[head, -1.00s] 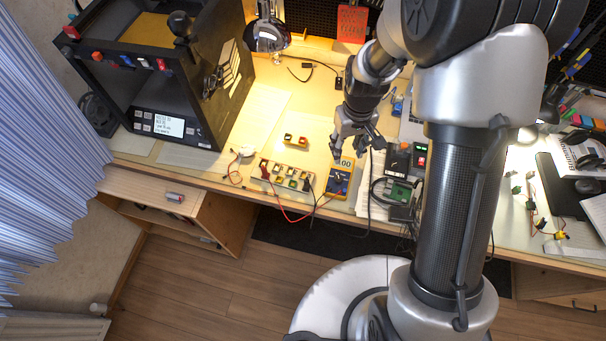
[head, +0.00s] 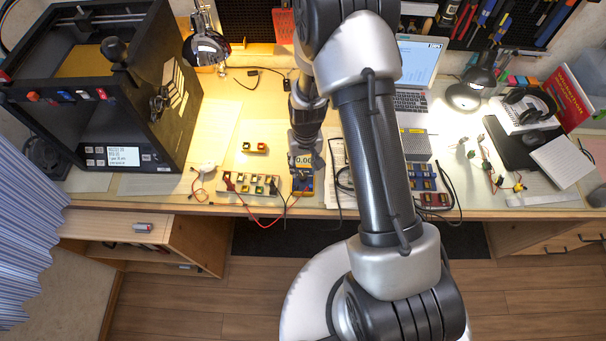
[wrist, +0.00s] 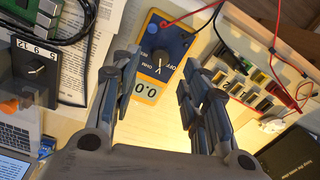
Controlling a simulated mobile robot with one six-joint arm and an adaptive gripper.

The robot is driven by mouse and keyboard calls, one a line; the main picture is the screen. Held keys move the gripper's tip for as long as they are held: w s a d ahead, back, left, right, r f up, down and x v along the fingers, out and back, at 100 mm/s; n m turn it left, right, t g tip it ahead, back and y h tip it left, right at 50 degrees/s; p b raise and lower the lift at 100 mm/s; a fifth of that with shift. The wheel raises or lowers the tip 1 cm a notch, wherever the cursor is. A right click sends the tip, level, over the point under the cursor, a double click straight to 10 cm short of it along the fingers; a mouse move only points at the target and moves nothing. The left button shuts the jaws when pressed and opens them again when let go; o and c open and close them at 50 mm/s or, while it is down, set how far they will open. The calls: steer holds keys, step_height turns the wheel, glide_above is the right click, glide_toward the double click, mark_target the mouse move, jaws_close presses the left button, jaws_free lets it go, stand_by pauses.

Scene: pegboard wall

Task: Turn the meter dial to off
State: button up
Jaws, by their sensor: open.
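The meter (head: 302,187) is a yellow case with a blue face, lying on the desk near its front edge. In the wrist view the meter (wrist: 174,47) shows its dial (wrist: 159,59) in the middle of the blue face, with OFF, V and OHM printed around it. Its screen reads about zero. I cannot tell for sure which mark the dial points at. My gripper (head: 305,148) is over the meter in the head view and hides part of it. In the wrist view my gripper (wrist: 160,72) is open and empty, its fingers on either side of the dial, apparently above it.
A box with a numbered knob (wrist: 35,68) and a green circuit board (wrist: 52,18) lie on the meter's other side. A black printer-like frame (head: 165,120) stands at the left.

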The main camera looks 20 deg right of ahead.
mark_target(303, 176)
step_height(303, 176, down, 5)
steer(key=shift+a+f+b, duration=0.1)
steer(key=shift+b, duration=0.35)
steer(key=shift+c, duration=0.5)
jaws_close()
